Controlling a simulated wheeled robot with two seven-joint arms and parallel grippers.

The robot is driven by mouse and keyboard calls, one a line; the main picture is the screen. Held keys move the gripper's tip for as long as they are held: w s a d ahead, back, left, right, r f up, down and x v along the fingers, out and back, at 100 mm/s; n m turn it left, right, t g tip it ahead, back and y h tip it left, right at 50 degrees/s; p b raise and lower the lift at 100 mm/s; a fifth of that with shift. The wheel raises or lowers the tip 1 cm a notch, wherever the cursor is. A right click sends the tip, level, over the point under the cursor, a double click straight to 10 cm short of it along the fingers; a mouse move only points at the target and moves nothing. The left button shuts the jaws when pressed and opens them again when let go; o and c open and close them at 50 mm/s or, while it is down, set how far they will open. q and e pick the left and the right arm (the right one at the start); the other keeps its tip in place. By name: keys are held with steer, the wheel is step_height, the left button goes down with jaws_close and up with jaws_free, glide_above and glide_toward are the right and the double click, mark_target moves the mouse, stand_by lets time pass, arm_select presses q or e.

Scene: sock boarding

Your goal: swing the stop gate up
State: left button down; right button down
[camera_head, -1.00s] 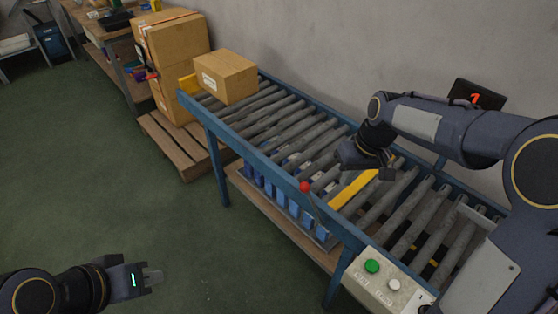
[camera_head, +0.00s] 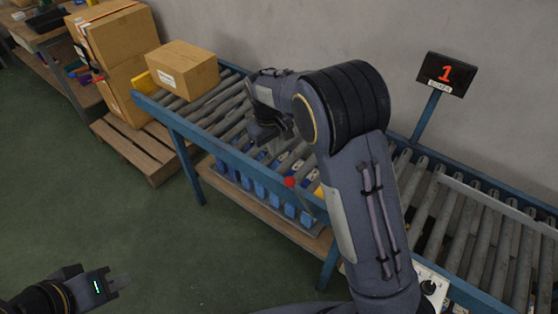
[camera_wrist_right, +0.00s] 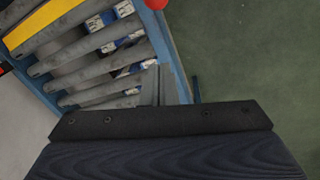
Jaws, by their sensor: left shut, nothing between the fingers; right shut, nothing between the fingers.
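The yellow stop gate (camera_head: 319,191) lies low across the conveyor rollers, mostly hidden behind my right arm in the head view. Its yellow bar (camera_wrist_right: 45,22) also shows at the top left of the right wrist view. A red ball knob (camera_head: 289,182) stands at the conveyor's near rail beside the gate; part of the knob (camera_wrist_right: 156,3) shows at the wrist view's top edge. My right gripper (camera_head: 273,148) is shut and empty over the rollers, left of the knob; its fingers (camera_wrist_right: 162,84) are near the blue rail. My left gripper (camera_head: 121,282) is shut and empty over the floor.
A cardboard box (camera_head: 183,70) sits at the conveyor's far left end. Stacked cartons (camera_head: 115,40) stand on a pallet (camera_head: 135,155) beyond. A sign reading 1 (camera_head: 446,75) stands behind the conveyor. A control box (camera_head: 432,283) is partly hidden by my right arm.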

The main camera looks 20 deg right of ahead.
steer(key=s+d+f+p, duration=0.1)
steer(key=s+d+f, duration=0.1)
steer(key=f, duration=0.6)
steer(key=shift+s+p, duration=0.35)
steer(key=shift+s, duration=0.25)
steer(key=shift+d, duration=0.15)
